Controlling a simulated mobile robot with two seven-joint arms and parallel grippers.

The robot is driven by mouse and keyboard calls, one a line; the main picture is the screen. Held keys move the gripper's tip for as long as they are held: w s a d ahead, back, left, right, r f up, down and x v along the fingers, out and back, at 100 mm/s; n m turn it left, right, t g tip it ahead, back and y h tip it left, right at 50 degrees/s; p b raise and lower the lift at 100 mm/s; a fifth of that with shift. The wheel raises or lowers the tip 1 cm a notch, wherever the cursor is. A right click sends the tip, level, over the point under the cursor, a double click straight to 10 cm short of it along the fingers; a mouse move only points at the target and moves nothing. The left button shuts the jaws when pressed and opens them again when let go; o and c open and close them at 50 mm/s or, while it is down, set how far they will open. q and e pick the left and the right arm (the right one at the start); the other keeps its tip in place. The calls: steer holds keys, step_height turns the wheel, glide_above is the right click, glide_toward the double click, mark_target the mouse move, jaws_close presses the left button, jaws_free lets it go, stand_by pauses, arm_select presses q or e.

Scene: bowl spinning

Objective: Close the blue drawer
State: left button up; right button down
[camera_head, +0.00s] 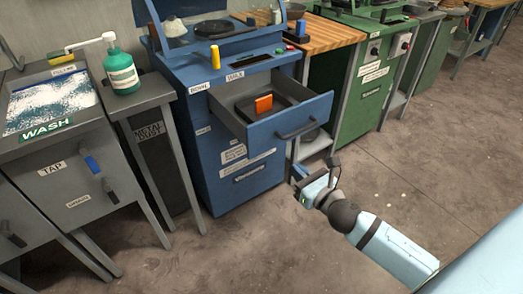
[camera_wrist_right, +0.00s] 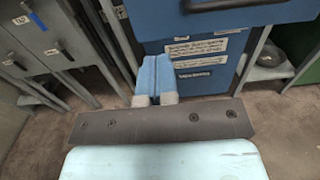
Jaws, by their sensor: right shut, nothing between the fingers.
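The blue drawer (camera_head: 306,119) is pulled out of the blue cabinet (camera_head: 240,185), with a dark handle on its front. A dark tray with an orange block (camera_head: 264,105) lies inside it. My right gripper (camera_head: 299,172) is below and just in front of the drawer front, apart from the handle as far as I can tell. In the right wrist view its fingers (camera_wrist_right: 155,78) are shut and empty, with the drawer front (camera_wrist_right: 240,15) above and to their right. My left gripper is not in view.
A grey wash station (camera_head: 60,150) and a soap bottle (camera_head: 121,72) stand at the left. A wooden-topped bench (camera_head: 325,38) and green cabinets (camera_head: 365,85) stand to the right of the blue cabinet. The floor (camera_head: 440,150) at the right is clear.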

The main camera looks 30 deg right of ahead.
mark_target(264, 140)
steer(key=w, duration=0.3)
steer(key=w+b, duration=0.1)
steer(key=w, duration=0.3)
steer(key=w+a, duration=0.1)
steer(key=w, duration=0.3)
steer(key=shift+w+b, duration=0.25)
steer(key=shift+b, duration=0.15)
steer(key=shift+w+f, duration=0.1)
steer(key=shift+w, duration=0.4)
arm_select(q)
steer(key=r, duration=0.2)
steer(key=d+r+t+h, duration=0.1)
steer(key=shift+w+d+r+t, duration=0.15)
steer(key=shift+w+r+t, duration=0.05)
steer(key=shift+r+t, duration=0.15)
